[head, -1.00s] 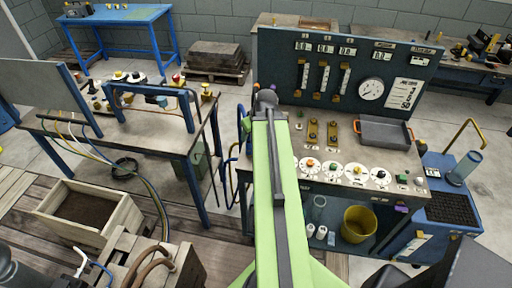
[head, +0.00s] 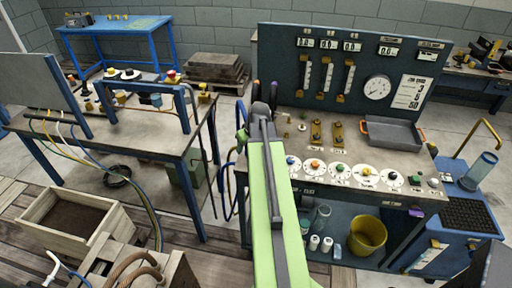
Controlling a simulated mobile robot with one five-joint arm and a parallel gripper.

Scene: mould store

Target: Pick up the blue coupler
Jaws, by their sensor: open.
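On the right bench (head: 262,180), a row of white discs carries small coloured pieces. The leftmost, a small blue piece (head: 290,160), looks like the blue coupler, but it is too small to be certain. It lies just right of my green arm. My gripper (head: 262,106) is at the far end of the arm, beyond and left of the blue piece, over the bench's left side. The gripper is apart from the blue piece and holds nothing visible. Its jaws are open, with the fingertips largely hidden behind the wrist.
The row continues with orange (head: 315,164), green (head: 339,168) and yellow (head: 366,171) pieces. Behind stand a tall gauge panel (head: 290,85) and a grey tray (head: 398,124). A yellow bucket (head: 368,232) sits on the lower shelf. A blue-framed table (head: 150,143) stands left.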

